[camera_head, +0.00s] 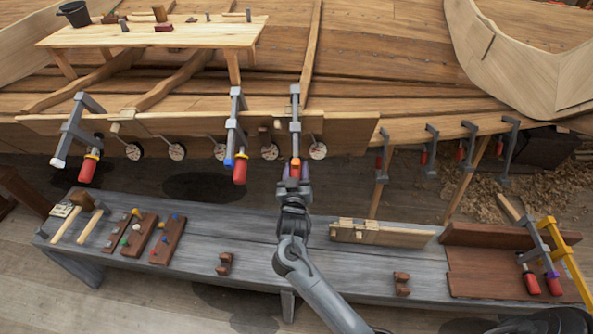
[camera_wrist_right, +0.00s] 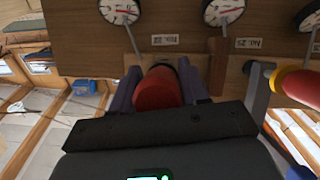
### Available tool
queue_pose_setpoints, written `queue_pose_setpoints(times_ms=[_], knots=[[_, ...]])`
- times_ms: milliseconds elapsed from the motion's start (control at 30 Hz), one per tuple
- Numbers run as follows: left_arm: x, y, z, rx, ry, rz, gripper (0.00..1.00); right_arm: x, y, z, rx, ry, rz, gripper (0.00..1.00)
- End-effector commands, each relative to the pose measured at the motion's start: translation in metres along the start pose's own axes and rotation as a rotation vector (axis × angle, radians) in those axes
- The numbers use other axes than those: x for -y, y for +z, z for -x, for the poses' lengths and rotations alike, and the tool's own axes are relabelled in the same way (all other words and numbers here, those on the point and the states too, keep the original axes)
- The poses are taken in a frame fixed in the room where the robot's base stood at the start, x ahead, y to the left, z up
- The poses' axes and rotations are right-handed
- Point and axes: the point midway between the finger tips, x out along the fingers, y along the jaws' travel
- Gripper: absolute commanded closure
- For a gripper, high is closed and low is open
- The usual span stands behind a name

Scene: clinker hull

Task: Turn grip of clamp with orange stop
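The clamp with the orange stop (camera_head: 295,120) hangs upright on the hull's plank edge, with its orange stop (camera_head: 295,162) at the lower end. My right gripper (camera_head: 294,182) is directly below the stop and hides most of the clamp's grip in the head view. In the right wrist view the red grip (camera_wrist_right: 160,88) lies between the two fingers of my right gripper (camera_wrist_right: 160,86), with no clear gap on either side. My left gripper is not in view.
Dial gauges (camera_head: 269,150) line the plank. Smaller clamps (camera_head: 430,150) hang right. The grey bench (camera_head: 190,205) below holds tools, blocks and more clamps.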

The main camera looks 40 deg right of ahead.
Motion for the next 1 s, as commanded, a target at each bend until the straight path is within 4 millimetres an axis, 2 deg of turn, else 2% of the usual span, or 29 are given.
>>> queue_pose_setpoints(times_ms=[33, 167, 200, 567, 1000], knots=[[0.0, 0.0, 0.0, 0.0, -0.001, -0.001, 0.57, 0.0, 0.0, 0.0, 0.0, 0.0, 0.0, 0.66], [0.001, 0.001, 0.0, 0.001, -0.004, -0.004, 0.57, 0.0, 0.0, 0.0, 0.0, 0.0, 0.0, 0.85], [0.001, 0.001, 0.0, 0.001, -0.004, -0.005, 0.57, 0.0, 0.0, 0.0, 0.0, 0.0, 0.0, 0.86], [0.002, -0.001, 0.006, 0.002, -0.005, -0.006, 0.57, -0.001, -0.001, 0.0, 0.002, -0.028, -0.07, 0.87], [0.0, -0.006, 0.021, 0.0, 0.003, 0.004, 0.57, 0.0, 0.0, 0.0, 0.002, -0.152, -0.386, 0.87]])
